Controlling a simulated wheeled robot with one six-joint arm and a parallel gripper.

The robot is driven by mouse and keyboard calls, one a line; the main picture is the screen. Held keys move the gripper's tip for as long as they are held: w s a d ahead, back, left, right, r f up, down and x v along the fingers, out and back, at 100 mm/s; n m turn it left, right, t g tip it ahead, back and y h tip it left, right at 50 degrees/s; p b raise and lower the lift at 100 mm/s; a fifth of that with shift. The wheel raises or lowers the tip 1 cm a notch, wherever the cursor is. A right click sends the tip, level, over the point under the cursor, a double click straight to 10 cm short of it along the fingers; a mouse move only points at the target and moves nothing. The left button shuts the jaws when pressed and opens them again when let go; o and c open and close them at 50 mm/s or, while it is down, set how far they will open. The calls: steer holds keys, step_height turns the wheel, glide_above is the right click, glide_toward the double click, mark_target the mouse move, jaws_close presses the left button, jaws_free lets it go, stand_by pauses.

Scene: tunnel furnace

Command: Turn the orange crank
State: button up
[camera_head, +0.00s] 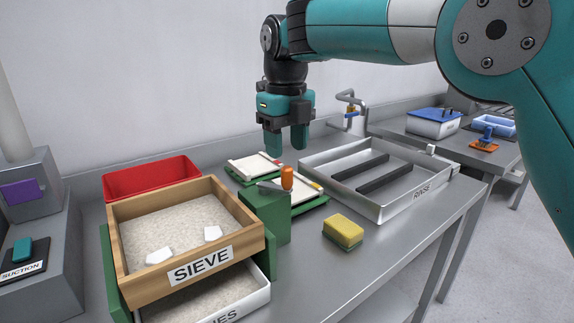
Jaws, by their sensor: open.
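The orange crank knob (287,177) stands upright at the end of a short grey crank arm (270,186). The arm sits on top of a green post (268,215) at the right side of the wooden sieve box (190,280). My gripper (286,146) is open and empty, pointing down. In the picture it appears just above the knob. A gap shows between the fingertips and the knob, and I cannot tell the exact depth between them.
The SIEVE box holds pale grains and white pieces, above a white tray (262,291). A red bin (150,178) is behind it. A yellow sponge (343,231) and a metal RINSE tray (433,187) are to the right. White panels (252,166) on green bases lie behind the crank.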

step_height(320, 180, up, 10)
steer(key=p, duration=0.6)
steer(key=shift+r+p, duration=0.2)
steer(key=shift+p, duration=0.15)
